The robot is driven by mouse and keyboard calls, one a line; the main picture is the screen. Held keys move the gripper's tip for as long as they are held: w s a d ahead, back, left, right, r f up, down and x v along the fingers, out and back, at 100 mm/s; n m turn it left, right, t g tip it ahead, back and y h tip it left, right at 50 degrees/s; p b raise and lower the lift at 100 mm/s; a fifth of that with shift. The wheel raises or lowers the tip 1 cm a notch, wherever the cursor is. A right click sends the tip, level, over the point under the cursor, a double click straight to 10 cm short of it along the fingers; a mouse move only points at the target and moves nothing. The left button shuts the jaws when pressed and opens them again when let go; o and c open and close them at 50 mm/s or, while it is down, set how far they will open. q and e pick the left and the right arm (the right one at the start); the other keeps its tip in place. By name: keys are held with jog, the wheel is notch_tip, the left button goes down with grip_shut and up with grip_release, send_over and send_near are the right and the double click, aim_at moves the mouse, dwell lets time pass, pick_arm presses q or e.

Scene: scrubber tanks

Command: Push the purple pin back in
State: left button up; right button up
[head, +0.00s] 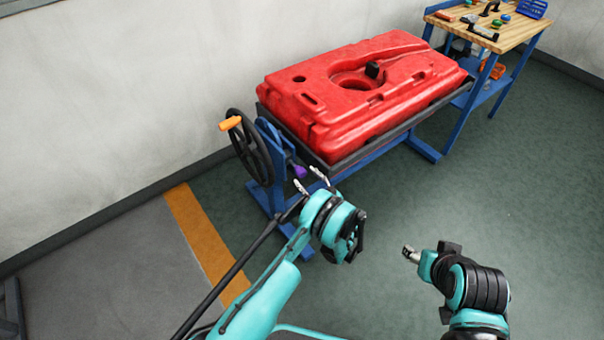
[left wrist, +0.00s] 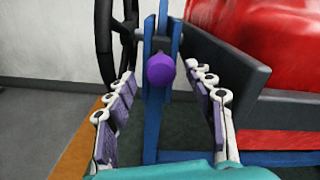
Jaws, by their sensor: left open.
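The purple pin (head: 300,171) sits on the blue stand (head: 268,158) below the front left corner of the red tank. In the left wrist view the pin's round purple knob (left wrist: 161,71) faces the camera, between and beyond the fingertips. My left gripper (head: 310,178) is open, with its fingers pointing at the pin; it also shows in the left wrist view (left wrist: 166,82). No contact with the pin shows. How far the pin stands out of the stand is hard to tell. My right gripper (head: 411,254) is off to the right, away from the stand, its fingertips too small to read.
The red tank (head: 345,100) lies on a dark tray in the blue frame. A black handwheel (head: 250,150) with an orange handle (head: 230,123) is left of the pin. A workbench (head: 490,30) with tools stands back right. The green floor at right is clear.

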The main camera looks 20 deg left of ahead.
aim_at(304, 174)
pick_arm(q)
jog(key=shift+x, duration=1.8)
jog(key=shift+c, duration=0.2)
